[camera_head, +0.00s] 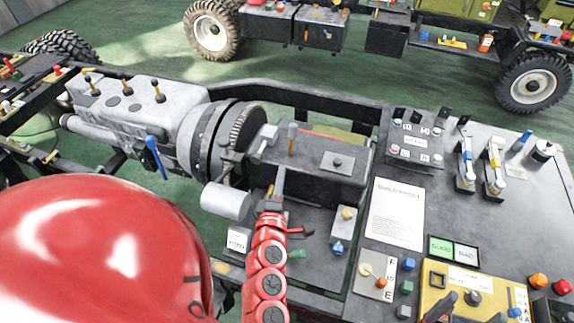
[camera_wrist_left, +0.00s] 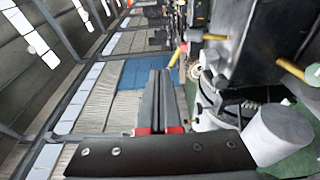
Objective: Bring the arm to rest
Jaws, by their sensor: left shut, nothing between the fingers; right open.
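My left arm (camera_head: 268,262) is red and reaches up from the bottom of the head view over the chassis frame. My left gripper (camera_head: 279,182) stands beside a light grey cylinder (camera_head: 225,200) at the dark block behind the engine. In the left wrist view my left gripper (camera_wrist_left: 160,95) has its two dark fingers together with nothing between them. The same cylinder (camera_wrist_left: 282,135) is to the right of its base there. My right gripper (camera_head: 452,305) shows only in part at the bottom right, over a yellow panel, open.
A grey engine (camera_head: 135,115) with a blue lever (camera_head: 155,157) stands left of the arm. A bench top (camera_head: 350,275) at the right holds a printed sheet (camera_head: 396,213), levers and coloured knobs. Another wheeled chassis (camera_head: 320,28) is behind. Green floor (camera_head: 350,75) lies between.

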